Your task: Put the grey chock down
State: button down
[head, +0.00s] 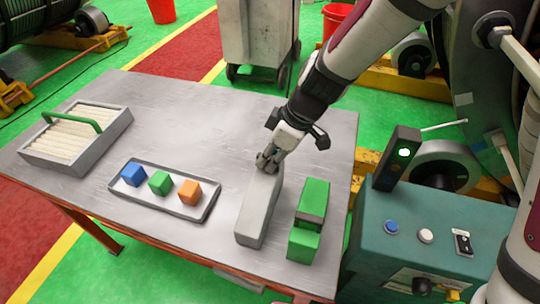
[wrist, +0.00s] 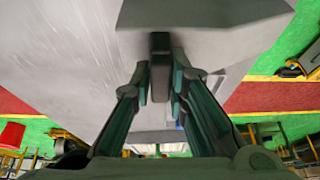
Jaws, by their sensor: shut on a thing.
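The grey chock (head: 258,212) is a long pale grey block near the front edge of the metal table, right of the middle. My gripper (head: 268,164) is at its far, upper end, pointing down, with its fingers shut on it. In the wrist view the gripper's fingers (wrist: 160,85) close on a dark grey upright piece, and the broad grey face of the chock (wrist: 215,35) fills the top. I cannot tell whether the underside of the chock touches the table or is slightly above it.
A green block (head: 310,205) with a dark notch stands close to the right. A tray (head: 168,202) holding blue, green and orange cubes lies to the left. A box with a green handle (head: 80,165) is at far left. The table (head: 215,120) is clear behind the tray.

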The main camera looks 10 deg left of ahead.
jog(key=shift+f, duration=0.15)
jog(key=c, duration=1.6)
grip_release()
jog(key=shift+o, duration=0.2)
jog(key=v, duration=1.2)
jog(key=shift+b, duration=0.3)
jog(key=shift+d+r, duration=0.15)
jog(key=shift+r, duration=0.1)
jog(key=s+d+r+m+t+h, duration=0.2)
jog(key=s+d+r+m, duration=0.1)
jog(key=s+d+m, duration=0.5)
jog(key=s+d+r+m+t+h, duration=0.2)
jog(key=s+d+r+m, duration=0.2)
jog(key=s+d+m, duration=0.4)
jog(key=d, duration=0.6)
jog(key=shift+d+r+t+h, duration=0.2)
jog(key=shift+r+t+h, duration=0.1)
jog(key=shift+r, duration=0.05)
